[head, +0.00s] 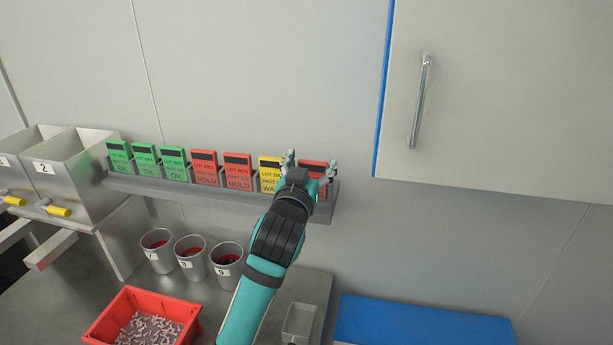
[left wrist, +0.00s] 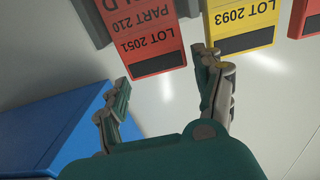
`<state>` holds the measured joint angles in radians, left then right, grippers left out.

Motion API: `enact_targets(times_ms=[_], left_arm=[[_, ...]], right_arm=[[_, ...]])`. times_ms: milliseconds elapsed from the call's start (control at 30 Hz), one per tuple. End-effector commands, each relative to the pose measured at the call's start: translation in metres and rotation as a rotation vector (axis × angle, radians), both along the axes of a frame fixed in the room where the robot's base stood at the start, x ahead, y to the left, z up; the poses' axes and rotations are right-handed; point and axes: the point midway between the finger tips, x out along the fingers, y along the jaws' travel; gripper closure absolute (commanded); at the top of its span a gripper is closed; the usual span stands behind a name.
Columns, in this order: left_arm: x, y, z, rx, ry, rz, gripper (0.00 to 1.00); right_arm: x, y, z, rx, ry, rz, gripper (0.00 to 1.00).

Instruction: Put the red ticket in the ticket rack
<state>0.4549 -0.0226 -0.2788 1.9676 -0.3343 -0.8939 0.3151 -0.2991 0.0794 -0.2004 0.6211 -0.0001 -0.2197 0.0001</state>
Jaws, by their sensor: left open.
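A red ticket (head: 314,168) with a dark band stands at the right end of the grey ticket rack (head: 150,186), partly hidden by my left gripper (head: 311,162). In the left wrist view this ticket (left wrist: 142,40) reads LOT 2051, upside down, and its bottom is out of frame. My left gripper is open, with one finger (left wrist: 118,105) to each side of the ticket's top edge. A gap shows between the fingers and the ticket, and nothing is held. My right gripper is in neither view.
A yellow ticket (head: 268,174) stands just left of my gripper, close to one finger. Further left are red HOLD tickets (head: 238,170) and green OK tickets (head: 172,160). Below are metal cups (head: 190,262) and a red bin (head: 105,318). A wall cabinet (head: 500,100) hangs upper right.

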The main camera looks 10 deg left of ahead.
Motion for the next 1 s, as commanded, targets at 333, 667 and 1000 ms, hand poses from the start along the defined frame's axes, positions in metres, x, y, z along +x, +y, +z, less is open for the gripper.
enact_targets(times_ms=[333,667,1000], left_arm=[[-0.067,-0.001,-0.004,-0.004,-0.001,-0.002,0.31],[-0.113,0.0,-0.002,-0.002,0.001,-0.001,0.31],[-0.117,0.0,-0.001,-0.001,0.002,0.0,0.31]], right_arm=[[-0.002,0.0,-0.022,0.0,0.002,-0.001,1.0],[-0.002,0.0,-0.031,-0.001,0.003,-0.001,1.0],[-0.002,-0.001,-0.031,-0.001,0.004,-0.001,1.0]])
